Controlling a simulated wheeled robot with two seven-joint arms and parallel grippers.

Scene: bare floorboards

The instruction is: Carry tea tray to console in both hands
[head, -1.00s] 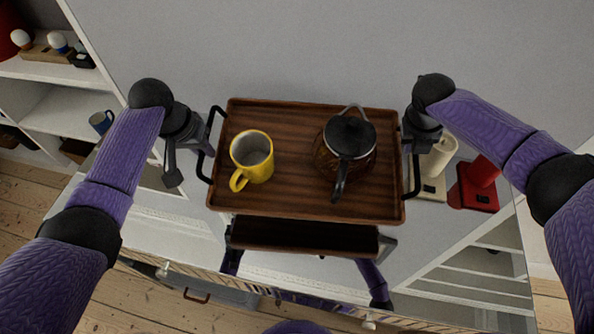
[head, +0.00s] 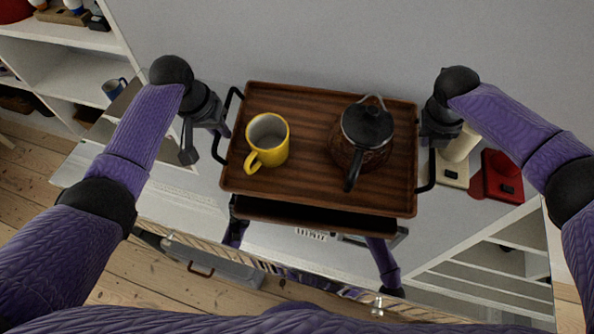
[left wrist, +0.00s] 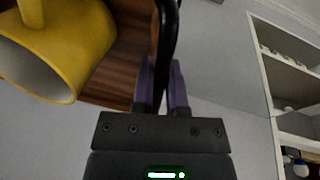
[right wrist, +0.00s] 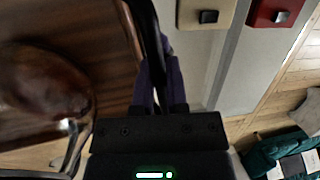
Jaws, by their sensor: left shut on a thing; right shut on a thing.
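The brown wooden tea tray (head: 300,182) is held up, roughly level, in the middle of the head view. A yellow mug (head: 267,142) stands on its left half, and a dark teapot (head: 362,140) with a black lid and handle on its right half. My left gripper (head: 222,122) is shut on the tray's left black handle, seen upright between the fingers in the left wrist view (left wrist: 163,95). My right gripper (head: 430,140) is shut on the right handle, also in the right wrist view (right wrist: 158,90). I cannot tell for sure which surface is the console.
A cream object (head: 453,173) and a red one (head: 503,177) sit just right of the tray. White shelves (head: 75,90) with a blue mug (head: 115,88) stand at left. Below the tray, a reflective surface seems to mirror my arms and the tray's underside. Floorboards (head: 35,200) show at lower left.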

